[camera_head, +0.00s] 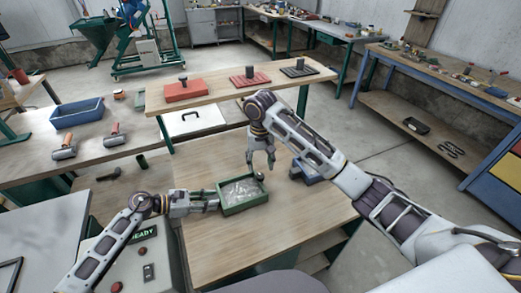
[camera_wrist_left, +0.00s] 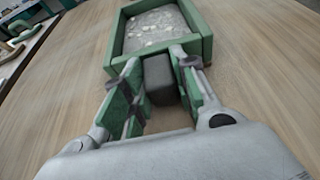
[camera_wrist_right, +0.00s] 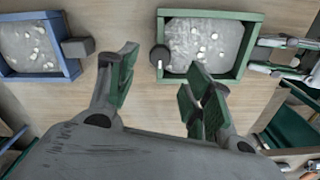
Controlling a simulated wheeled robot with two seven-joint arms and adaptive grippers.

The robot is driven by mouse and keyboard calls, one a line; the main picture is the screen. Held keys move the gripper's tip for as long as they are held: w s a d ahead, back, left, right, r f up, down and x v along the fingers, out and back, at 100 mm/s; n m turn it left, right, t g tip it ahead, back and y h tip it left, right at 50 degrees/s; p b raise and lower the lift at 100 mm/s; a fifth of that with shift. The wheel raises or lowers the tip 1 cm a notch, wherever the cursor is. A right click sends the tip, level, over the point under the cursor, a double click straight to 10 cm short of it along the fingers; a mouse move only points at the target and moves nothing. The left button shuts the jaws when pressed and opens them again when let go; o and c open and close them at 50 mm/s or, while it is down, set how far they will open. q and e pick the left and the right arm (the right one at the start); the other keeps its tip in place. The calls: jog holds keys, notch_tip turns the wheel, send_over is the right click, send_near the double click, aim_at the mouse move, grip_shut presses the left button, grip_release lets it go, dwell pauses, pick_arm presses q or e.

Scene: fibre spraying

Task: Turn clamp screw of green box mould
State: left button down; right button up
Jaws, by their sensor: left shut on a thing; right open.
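The green box mould (camera_head: 222,206) sits on the wooden table, filled with grey, pale-flecked material. Its green rim also shows in the left wrist view (camera_wrist_left: 205,28) and the right wrist view (camera_wrist_right: 205,14). Its clamp screw, a dark round knob (camera_wrist_right: 159,56), is on the side away from my left gripper; it also shows in the head view (camera_head: 260,176). My left gripper (camera_head: 212,200) is shut on the dark grey block (camera_wrist_left: 158,80) at the mould's near end. My right gripper (camera_head: 261,162) is open and empty, pointing down above the knob side; its fingers (camera_wrist_right: 160,75) are apart.
A blue box mould (camera_wrist_right: 70,68) with a grey block stands beside the green one, partly behind my right arm in the head view (camera_head: 303,174). A raised shelf (camera_head: 215,97) behind carries red and dark plates with knobs. The front of the table (camera_head: 270,235) is clear.

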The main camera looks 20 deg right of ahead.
aim_at(260, 175)
jog(key=shift+r, duration=2.75)
pick_arm(q)
jog(key=c, duration=1.1)
grip_release()
jog(key=shift+o, duration=0.2)
jog(key=shift+a, duration=0.1)
jog(key=shift+v, duration=5.9)
notch_tip(260, 175, up, 7)
jog(key=p, duration=0.2)
pick_arm(e)
jog(key=shift+r, duration=1.1)
